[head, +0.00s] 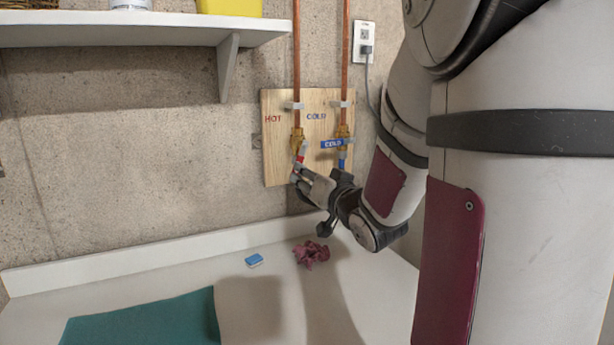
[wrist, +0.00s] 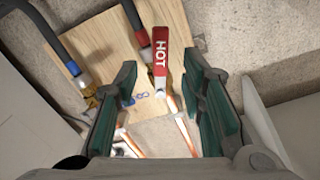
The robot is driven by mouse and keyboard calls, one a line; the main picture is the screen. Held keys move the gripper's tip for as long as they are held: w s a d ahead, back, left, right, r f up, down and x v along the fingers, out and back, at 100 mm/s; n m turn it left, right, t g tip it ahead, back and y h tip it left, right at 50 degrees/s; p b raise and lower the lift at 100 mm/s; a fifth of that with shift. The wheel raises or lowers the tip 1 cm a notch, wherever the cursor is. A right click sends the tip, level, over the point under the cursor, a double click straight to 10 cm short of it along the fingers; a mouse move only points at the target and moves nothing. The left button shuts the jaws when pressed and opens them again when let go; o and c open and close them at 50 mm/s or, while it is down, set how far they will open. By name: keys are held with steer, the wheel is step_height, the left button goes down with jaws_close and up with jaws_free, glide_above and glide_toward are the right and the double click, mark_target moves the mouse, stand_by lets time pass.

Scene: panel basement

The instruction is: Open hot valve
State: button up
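The hot valve's red handle, marked HOT (wrist: 161,60), stands between my gripper's fingers in the wrist view, with a visible gap on each side. In the head view only a small red part (head: 301,157) shows below the brass hot valve (head: 297,138); my gripper hides the rest. The handle's exact angle to the pipe is hard to tell.
The blue COLD handle (head: 333,143) lies crosswise just to the right. Copper pipes (head: 297,50) run up the wall. A white shelf (head: 130,32) juts out at upper left. Below is a counter (head: 265,310) with a blue sponge (head: 254,260), a crumpled cloth (head: 311,253) and a teal mat (head: 150,322).

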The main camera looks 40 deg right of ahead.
mark_target(300, 161)
steer(key=c, duration=0.7)
steer(key=shift+w+r+n+p, duration=0.1)
steer(key=shift+r+n+p, duration=0.05)
steer(key=shift+n+p, duration=0.5)
jaws_close()
steer(key=s+a+r+n+t+y+p, duration=0.1)
steer(key=s+a+n+y+p, duration=0.15)
steer(key=n+p, duration=0.6)
steer(key=s+a+n+t+y+p, duration=0.1)
steer(key=a+n+y+p, duration=0.15)
steer(key=n+p, duration=0.65)
steer(key=w+d+n+b, duration=0.1)
steer(key=w+d+n, duration=0.2)
steer(key=w, duration=0.5)
steer(key=shift+w+d+y+b, duration=0.3)
